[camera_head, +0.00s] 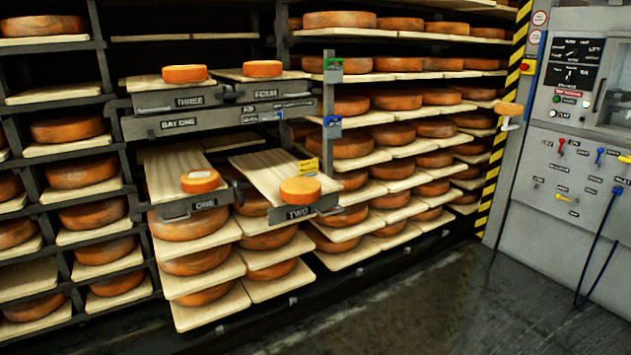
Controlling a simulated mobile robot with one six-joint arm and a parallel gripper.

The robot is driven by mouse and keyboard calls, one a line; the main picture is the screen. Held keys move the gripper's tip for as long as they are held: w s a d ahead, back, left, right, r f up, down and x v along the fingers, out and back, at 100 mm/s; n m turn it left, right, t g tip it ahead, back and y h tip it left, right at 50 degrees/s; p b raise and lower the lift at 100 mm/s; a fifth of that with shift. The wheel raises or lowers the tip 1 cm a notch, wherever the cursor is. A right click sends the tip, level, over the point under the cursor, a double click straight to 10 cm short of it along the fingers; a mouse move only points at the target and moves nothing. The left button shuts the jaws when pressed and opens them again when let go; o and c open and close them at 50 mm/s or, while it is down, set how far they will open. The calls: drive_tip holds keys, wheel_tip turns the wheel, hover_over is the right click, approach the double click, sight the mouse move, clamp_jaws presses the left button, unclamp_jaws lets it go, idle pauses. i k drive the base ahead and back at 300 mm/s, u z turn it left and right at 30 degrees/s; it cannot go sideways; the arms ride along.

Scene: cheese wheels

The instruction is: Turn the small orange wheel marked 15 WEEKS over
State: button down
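Four boards pulled out from the rack each carry a small orange wheel. The wheel on board ONE (200,183) lies flat with a pale label on top, its text too small to read. The wheel on board TWO (300,191) lies flat near the front end of its board. The wheels on board THREE (185,74) and board FOUR (262,69) lie flat on the upper level. I cannot tell which wheel is marked 15 WEEKS. My gripper is not in view.
Large cheese wheels fill the rack shelves (86,172) around the boards. A grey control panel (570,170) with hoses stands at the right. The dark wet floor (400,305) in front is clear.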

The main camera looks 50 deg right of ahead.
sight(300, 191)
drive_tip(key=i, duration=0.95)
drive_tip(key=z, duration=0.05)
